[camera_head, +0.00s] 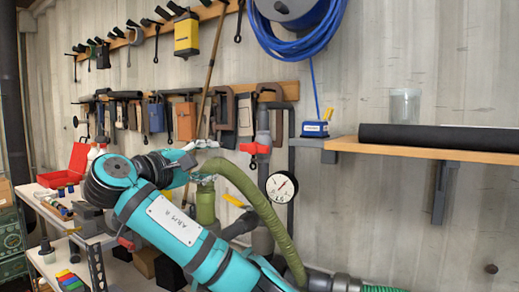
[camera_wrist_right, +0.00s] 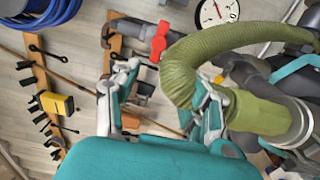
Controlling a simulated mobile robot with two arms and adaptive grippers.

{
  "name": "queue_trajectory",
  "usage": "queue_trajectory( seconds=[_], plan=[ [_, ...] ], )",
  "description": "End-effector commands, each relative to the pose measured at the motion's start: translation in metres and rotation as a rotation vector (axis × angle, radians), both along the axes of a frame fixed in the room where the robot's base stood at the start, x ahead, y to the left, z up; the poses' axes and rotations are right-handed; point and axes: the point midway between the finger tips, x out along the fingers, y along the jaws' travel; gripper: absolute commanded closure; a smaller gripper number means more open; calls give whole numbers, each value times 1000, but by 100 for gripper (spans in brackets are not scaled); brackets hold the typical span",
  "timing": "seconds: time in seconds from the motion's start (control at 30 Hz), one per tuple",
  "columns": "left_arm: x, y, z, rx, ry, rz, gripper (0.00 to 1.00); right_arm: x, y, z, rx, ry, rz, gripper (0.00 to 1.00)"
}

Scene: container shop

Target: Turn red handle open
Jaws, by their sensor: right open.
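The red handle (camera_head: 255,148) is a small lever on a grey vertical pipe by the wall, above and left of a round gauge. It also shows in the right wrist view (camera_wrist_right: 160,42), above the gap between the fingers. My right gripper (camera_head: 199,160) is left of the handle and slightly lower, apart from it. Its fingers (camera_wrist_right: 168,78) are spread open and no grip on the handle shows. A thick green hose (camera_wrist_right: 190,65) lies across the view between and behind the fingers; I cannot tell whether they touch it. My left gripper is not in view.
The green hose (camera_head: 248,190) arches below the handle beside the white gauge (camera_head: 282,187). A wooden shelf (camera_head: 440,152) juts out at right. Tools hang on wall rails (camera_head: 200,88). A cluttered workbench (camera_head: 48,203) stands at left.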

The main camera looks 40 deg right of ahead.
Motion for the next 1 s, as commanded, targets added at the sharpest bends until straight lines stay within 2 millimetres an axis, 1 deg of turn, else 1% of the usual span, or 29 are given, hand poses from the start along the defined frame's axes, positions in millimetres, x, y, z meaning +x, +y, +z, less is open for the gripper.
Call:
queue_trajectory(
  seconds=[0.17, 0.4, 0.57, 0.7, 0.8, 1.0],
  plan=[
    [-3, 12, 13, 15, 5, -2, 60, 8, -22, 3, 1, 4, -4, 56],
    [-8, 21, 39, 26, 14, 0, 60, 28, -70, 4, 1, 5, -6, 56],
    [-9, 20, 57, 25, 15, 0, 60, 41, -102, 4, 0, 4, -6, 56],
    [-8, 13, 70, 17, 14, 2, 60, 52, -127, 4, 1, 4, -5, 56],
    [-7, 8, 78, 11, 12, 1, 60, 58, -142, 2, 1, 5, -4, 56],
    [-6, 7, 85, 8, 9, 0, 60, 65, -157, 0, 1, 1, -1, 56]
  ],
)
